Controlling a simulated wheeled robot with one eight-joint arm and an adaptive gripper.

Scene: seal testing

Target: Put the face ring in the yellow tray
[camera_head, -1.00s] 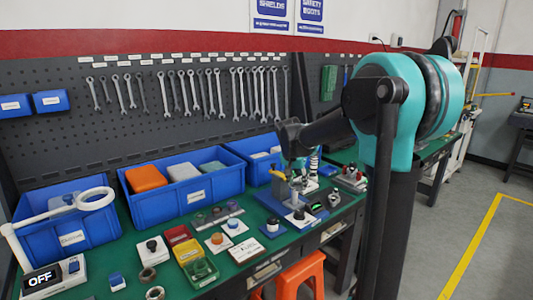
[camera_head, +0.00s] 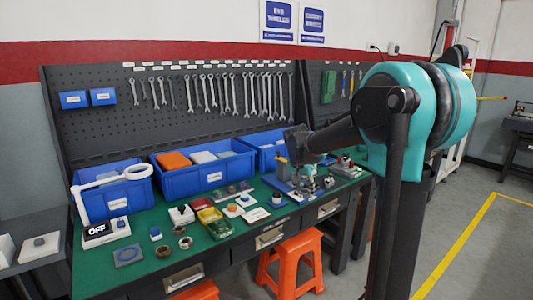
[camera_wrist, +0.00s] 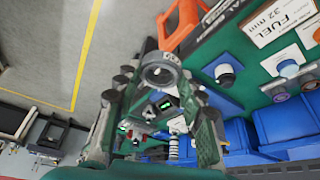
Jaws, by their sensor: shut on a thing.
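In the wrist view my gripper (camera_wrist: 160,85) is shut on a grey metal ring, which I take to be the face ring (camera_wrist: 160,60). The ring sits between the two fingertips with its opening towards the camera. In the head view my gripper (camera_head: 303,178) is small, over the fixture area at the right part of the green bench, and the ring cannot be made out there. The yellow tray (camera_head: 209,215) lies on the bench to the left of my gripper, between a red tray (camera_head: 200,204) and a green tray (camera_head: 219,229).
Blue bins (camera_head: 200,178) line the back of the bench below a pegboard of wrenches. Loose rings (camera_head: 186,243) and small parts lie near the trays. A magnifier lamp (camera_head: 95,233) stands at the left. An orange stool (camera_head: 290,262) is in front.

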